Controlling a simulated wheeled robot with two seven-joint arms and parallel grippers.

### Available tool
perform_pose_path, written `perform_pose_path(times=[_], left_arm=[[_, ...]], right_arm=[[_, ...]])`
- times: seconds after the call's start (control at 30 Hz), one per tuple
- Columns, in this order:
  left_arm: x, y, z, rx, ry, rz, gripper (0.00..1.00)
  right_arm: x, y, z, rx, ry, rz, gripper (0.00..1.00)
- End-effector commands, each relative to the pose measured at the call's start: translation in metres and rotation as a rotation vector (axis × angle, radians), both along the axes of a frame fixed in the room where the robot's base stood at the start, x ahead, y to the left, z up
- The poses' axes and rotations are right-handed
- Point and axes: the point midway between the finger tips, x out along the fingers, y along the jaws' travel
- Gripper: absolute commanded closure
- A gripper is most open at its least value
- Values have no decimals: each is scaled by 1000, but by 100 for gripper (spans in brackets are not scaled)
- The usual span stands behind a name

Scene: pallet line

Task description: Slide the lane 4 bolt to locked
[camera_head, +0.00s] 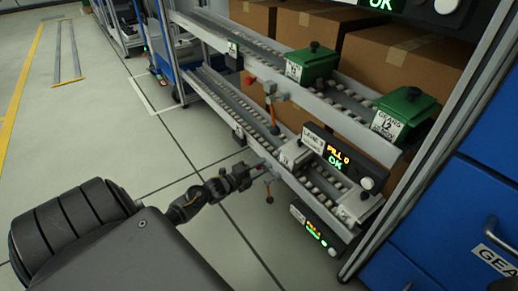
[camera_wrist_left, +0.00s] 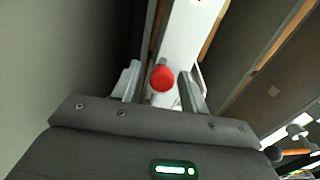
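A red round knob (camera_wrist_left: 162,77), likely the bolt's, sits between the two fingers of my left gripper (camera_wrist_left: 161,90) in the left wrist view. The fingers are apart, with gaps on both sides of the knob. Behind it is a pale metal rail (camera_wrist_left: 188,35). In the head view my left gripper (camera_head: 250,173) is at the outer side of the lower roller lane, beside a small red part (camera_head: 262,165). The bolt's position, locked or not, is too small to tell. No lane 4 label is readable. My right gripper is out of view.
An orange-handled lever (camera_head: 268,189) hangs close by my left gripper. Another orange lever (camera_head: 271,112) hangs from the upper lane. A display reading OK (camera_head: 340,155) stands on the lower lane, and a green-lit box (camera_head: 315,229) lies below.

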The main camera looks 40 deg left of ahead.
Motion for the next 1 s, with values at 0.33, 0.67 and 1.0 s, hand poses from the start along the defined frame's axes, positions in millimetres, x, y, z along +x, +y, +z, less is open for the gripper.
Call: perform_pose_path(times=[0.33, 0.67, 1.0], left_arm=[[-14, 4, 3, 2, 3, 2, 56], [-76, 17, 4, 1, 4, 1, 56], [-105, 23, 0, 0, 1, 1, 56]], right_arm=[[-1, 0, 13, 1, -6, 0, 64], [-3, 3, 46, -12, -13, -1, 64], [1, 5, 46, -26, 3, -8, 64]])
